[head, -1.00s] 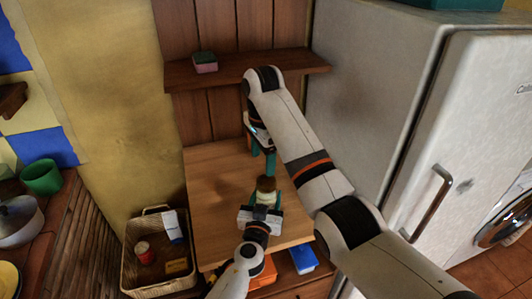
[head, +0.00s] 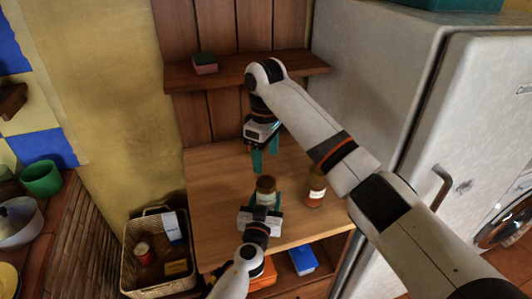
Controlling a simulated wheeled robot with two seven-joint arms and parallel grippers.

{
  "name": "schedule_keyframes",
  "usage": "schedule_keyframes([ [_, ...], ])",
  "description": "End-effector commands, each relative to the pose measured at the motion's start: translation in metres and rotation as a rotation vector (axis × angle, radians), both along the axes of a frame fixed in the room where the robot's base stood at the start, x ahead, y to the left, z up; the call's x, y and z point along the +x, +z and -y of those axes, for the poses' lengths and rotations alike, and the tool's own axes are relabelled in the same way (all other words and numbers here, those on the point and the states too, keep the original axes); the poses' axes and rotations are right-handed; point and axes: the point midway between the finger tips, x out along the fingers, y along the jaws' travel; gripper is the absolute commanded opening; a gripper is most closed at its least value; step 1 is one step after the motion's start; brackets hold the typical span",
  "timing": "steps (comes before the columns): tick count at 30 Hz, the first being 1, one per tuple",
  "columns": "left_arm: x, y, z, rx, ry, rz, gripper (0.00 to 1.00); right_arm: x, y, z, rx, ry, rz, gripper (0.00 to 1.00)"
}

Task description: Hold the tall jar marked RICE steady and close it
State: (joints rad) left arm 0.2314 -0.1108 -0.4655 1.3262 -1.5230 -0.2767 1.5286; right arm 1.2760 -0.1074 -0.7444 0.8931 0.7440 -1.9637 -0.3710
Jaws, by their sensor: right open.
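A jar with a brown top (head: 266,184) stands on the wooden counter (head: 215,200). My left gripper (head: 265,200) reaches it from the front, its teal fingers closed on either side of the jar. A second jar with orange-brown contents (head: 315,188) stands to the right, apart from it. My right gripper (head: 264,168) is open and empty, fingers pointing down, behind and above the held jar. No lettering can be read on either jar, so I cannot tell which is RICE. Whether the brown top is a lid or contents is unclear.
A pink-and-green sponge (head: 205,63) lies on the shelf (head: 240,73) behind. A wicker basket (head: 128,262) stands left of the counter. A white fridge (head: 375,100) stands to the right. The counter's left part is clear.

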Motion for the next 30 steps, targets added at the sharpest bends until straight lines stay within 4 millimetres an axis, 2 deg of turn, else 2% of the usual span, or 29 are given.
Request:
schedule_keyframes([
  [14, 0.000, 0.000, 0.000, 0.000, 0.000, 0.000, 0.00, 0.000, -0.003, 0.001, -0.001, 0.034, -0.002, 0.64],
  [30, 0.000, 0.000, 0.000, 0.000, 0.000, 0.001, 0.00, 0.000, -0.073, 0.001, -0.001, 0.033, -0.002, 0.64],
])
